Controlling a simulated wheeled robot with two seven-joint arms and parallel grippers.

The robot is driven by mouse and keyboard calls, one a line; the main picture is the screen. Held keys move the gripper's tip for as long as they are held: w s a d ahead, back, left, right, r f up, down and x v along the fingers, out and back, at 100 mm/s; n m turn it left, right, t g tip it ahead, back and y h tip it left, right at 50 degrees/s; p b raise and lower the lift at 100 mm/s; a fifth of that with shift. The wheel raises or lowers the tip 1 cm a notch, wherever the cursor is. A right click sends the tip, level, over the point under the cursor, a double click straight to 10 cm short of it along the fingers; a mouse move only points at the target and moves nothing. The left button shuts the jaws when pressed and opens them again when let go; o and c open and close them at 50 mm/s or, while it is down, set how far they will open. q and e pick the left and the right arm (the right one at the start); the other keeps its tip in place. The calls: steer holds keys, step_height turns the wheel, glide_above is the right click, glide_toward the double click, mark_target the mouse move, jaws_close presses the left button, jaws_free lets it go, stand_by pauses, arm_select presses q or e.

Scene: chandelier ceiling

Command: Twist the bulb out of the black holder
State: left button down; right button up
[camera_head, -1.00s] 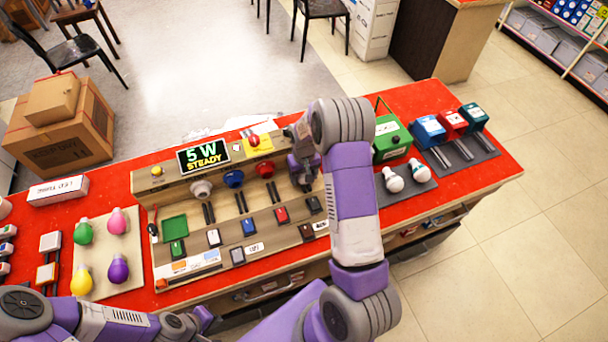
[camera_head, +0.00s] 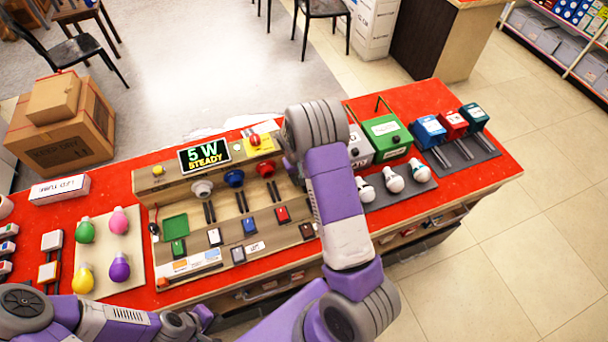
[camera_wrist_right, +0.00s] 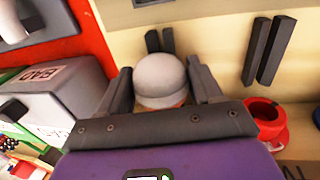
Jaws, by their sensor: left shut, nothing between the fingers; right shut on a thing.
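In the right wrist view a pale grey, rounded bulb (camera_wrist_right: 160,74) sits between the two fingers of my right gripper (camera_wrist_right: 162,88), which is shut on it. The black holder is not visible; my right arm covers that end of the test board in the head view, and the bulb's base is hidden by the gripper. The red holder (camera_wrist_right: 266,115) shows beside the gripper, empty; it also shows in the head view (camera_head: 265,169). My left gripper (camera_head: 198,319) is shut and empty at the front edge of the table, low in the head view.
The wooden test board (camera_head: 165,190) carries a white holder (camera_head: 201,188), a blue holder (camera_head: 234,178) and a "5 W STEADY" display (camera_head: 204,155). White bulbs (camera_head: 393,181) lie on a grey pad at right, before a grey box (camera_head: 359,147) and green box (camera_head: 386,138). Coloured bulbs (camera_head: 119,220) lie left.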

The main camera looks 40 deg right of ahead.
steer(key=shift+f, duration=0.1)
steer(key=shift+g+h, duration=0.3)
steer(key=shift+h, duration=0.5)
steer(key=shift+a+h+b, duration=0.1)
steer(key=shift+h+b, duration=0.4)
steer(key=shift+h, duration=0.3)
steer(key=shift+s, duration=0.1)
steer(key=shift+s+a, duration=0.3)
steer(key=shift+s, duration=0.55)
steer(key=shift+s+a, duration=0.25)
steer(key=shift+s, duration=0.55)
